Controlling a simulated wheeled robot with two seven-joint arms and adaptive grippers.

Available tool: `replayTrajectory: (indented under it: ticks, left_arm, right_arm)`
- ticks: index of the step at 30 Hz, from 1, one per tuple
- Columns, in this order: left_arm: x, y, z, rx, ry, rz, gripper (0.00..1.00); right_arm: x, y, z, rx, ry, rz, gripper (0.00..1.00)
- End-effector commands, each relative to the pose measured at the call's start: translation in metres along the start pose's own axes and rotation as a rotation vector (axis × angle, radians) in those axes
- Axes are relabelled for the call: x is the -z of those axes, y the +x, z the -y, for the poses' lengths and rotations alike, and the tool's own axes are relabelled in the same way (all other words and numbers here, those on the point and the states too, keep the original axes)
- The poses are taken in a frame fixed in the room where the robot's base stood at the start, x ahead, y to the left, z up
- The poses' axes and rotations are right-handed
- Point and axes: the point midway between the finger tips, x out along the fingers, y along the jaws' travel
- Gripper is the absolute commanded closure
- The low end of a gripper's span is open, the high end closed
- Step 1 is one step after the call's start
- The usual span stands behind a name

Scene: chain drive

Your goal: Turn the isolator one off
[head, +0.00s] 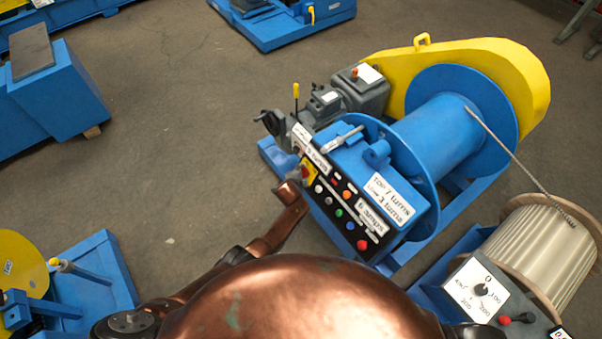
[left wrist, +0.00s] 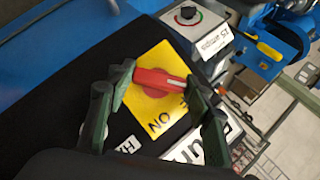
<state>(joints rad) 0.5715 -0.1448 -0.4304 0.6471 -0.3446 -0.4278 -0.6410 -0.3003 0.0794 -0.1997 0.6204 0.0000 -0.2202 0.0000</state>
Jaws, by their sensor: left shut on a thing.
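The isolator is a red rotary handle (left wrist: 160,80) on a yellow plate (left wrist: 150,108) in the left wrist view. The word ON shows on the plate below the handle. Another marking is partly hidden by the handle and a finger. The handle lies roughly crosswise, with a white line towards its right end. My left gripper (left wrist: 160,86) is shut on the handle, one dark green finger at each end. In the head view, my left gripper (head: 302,182) reaches the upper left end of the black control panel (head: 343,207), and the yellow plate is mostly hidden. My right gripper is not in view.
Coloured buttons run along the panel, with a red one (head: 362,244) at its lower end. A blue winch drum (head: 440,135) and yellow chain guard (head: 515,75) stand behind. A rope reel (head: 535,250) is at right. Floor (head: 180,150) left of the panel is clear.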

Motion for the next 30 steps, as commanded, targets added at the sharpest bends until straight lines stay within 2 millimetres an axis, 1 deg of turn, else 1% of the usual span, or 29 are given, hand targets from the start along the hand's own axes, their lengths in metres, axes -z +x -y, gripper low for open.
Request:
replayTrajectory:
  ticks: [1, 9, 24, 25, 30]
  left_arm:
    - [0.0002, -0.0017, 0.0017, -0.016, -0.019, 0.002, 0.77]
    - [-0.0008, -0.0001, 0.0, -0.062, -0.085, 0.002, 0.77]
    - [-0.0012, 0.0007, -0.0015, -0.072, -0.1, 0.002, 0.77]
    - [-0.0013, 0.0007, -0.0016, -0.072, -0.1, 0.002, 0.51]
    - [-0.001, 0.0006, -0.0007, -0.07, -0.098, 0.001, 0.4]
  right_arm:
    - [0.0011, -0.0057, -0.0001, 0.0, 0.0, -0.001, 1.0]
    - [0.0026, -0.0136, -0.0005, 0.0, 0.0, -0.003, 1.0]
    - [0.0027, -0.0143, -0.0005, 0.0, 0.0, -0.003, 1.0]
    - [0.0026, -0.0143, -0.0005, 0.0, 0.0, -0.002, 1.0]
    - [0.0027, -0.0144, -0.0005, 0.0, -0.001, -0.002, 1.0]
